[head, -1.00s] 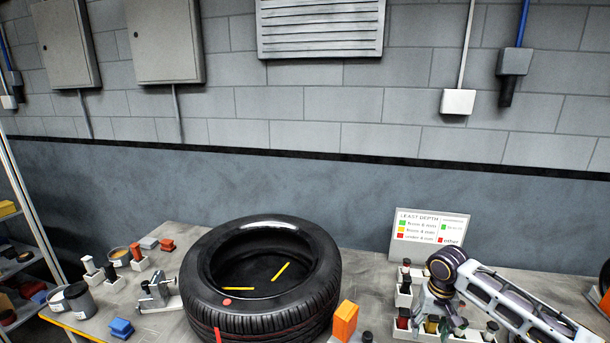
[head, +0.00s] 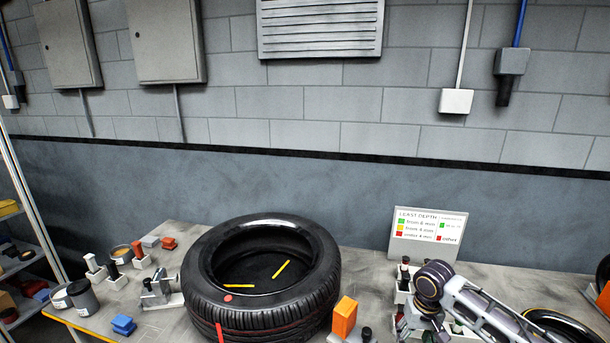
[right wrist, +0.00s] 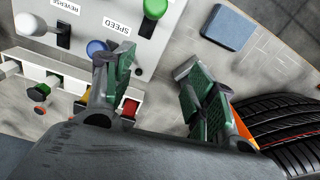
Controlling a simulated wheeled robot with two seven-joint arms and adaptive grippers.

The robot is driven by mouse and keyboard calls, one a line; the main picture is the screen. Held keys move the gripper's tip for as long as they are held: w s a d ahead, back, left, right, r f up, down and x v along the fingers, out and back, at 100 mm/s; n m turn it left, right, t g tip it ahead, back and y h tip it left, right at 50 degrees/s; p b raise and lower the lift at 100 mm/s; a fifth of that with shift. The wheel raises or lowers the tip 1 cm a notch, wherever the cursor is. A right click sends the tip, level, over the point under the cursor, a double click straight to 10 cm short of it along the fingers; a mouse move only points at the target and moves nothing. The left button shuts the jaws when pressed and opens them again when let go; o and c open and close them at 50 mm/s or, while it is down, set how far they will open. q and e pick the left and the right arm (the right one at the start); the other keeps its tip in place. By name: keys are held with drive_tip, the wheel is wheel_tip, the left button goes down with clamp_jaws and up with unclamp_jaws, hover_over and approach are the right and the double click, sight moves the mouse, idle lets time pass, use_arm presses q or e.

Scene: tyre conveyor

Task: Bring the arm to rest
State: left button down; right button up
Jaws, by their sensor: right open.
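My right arm comes in from the right in the head view, over the tray of colour-marked pieces. Its gripper (head: 420,322) points down there, partly hidden. In the right wrist view the right gripper (right wrist: 148,70) is open, its two green-padded fingers apart with nothing held between them. A control panel (right wrist: 120,22) with the words SPEED and REVERSE and several knobs lies beyond the fingers. The left gripper is not in view.
A big black tyre (head: 262,312) lies flat on the bench, with an orange block (head: 345,317) beside it. Another tyre (head: 560,322) shows at the right edge behind my arm. A LEAST DEPTH sign (head: 428,235) stands behind the tray. White holders (right wrist: 58,84) sit below the panel.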

drive_tip(key=s+a+f+n+t+y, duration=0.1)
drive_tip(key=s+a+f+n, duration=0.1)
drive_tip(key=s+a, duration=0.45)
drive_tip(key=s+a+f+n+t+y, duration=0.1)
drive_tip(key=s+a+f+n, duration=0.15)
drive_tip(key=s+a, duration=0.45)
drive_tip(key=shift+s+d+m+t+h, duration=0.65)
drive_tip(key=shift+s+d+h, duration=0.35)
drive_tip(key=shift+s+d, duration=2.4)
drive_tip(key=s+f+g, duration=0.1)
drive_tip(key=s+f, duration=0.2)
drive_tip(key=f, duration=2.9)
drive_tip(key=s+d+f+g, duration=0.1)
drive_tip(key=s+f, duration=0.9)
drive_tip(key=s, duration=0.1)
drive_tip(key=s+d+f, duration=0.2)
drive_tip(key=s+f, duration=0.8)
drive_tip(key=s, duration=0.1)
drive_tip(key=shift+s+d+f+g, duration=0.25)
drive_tip(key=shift+s+f+g, duration=0.05)
drive_tip(key=shift+s+g, duration=0.1)
